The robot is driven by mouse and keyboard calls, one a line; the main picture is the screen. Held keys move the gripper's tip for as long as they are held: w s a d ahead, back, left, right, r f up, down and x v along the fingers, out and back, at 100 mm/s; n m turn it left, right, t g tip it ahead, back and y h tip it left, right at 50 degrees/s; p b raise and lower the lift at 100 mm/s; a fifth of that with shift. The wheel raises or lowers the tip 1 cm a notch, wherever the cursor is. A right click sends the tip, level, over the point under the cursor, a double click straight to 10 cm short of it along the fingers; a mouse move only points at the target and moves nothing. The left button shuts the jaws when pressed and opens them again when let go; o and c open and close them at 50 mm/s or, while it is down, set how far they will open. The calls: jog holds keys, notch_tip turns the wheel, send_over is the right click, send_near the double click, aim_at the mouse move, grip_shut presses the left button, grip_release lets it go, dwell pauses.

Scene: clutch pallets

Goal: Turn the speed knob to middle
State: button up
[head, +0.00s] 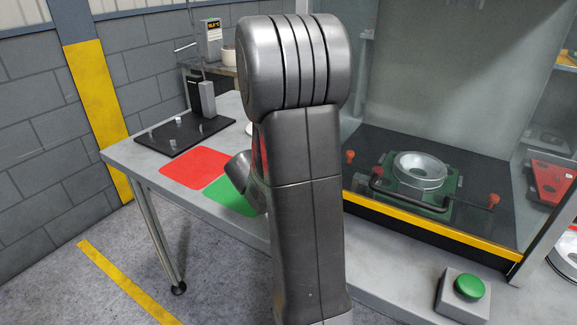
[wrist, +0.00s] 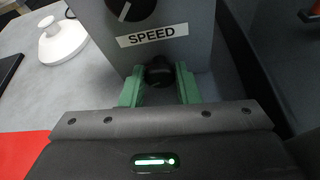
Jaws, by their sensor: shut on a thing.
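A grey panel (wrist: 190,62) with a white SPEED label (wrist: 152,36) shows in the wrist view. A black knob (wrist: 158,70) is below the label, between the green fingers of my gripper (wrist: 159,86), which is shut on it. Its pointer mark cannot be made out, so its setting cannot be told. Another dark knob (wrist: 128,8) with a white pointer line sits above the label, cut off by the top edge. In the head view, my arm hides the panel and gripper.
A red mat (head: 194,167) and a green mat (head: 233,193) lie on the grey table. A white round-based object (wrist: 62,42) stands left of the panel. A clear-fronted enclosure with a yellow edge (head: 430,232) and a green button box (head: 463,297) are at the right.

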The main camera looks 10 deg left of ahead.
jog(key=o, duration=0.9)
jog(key=shift+o, duration=0.2)
jog(key=p+v, duration=0.2)
jog(key=v, duration=1.2)
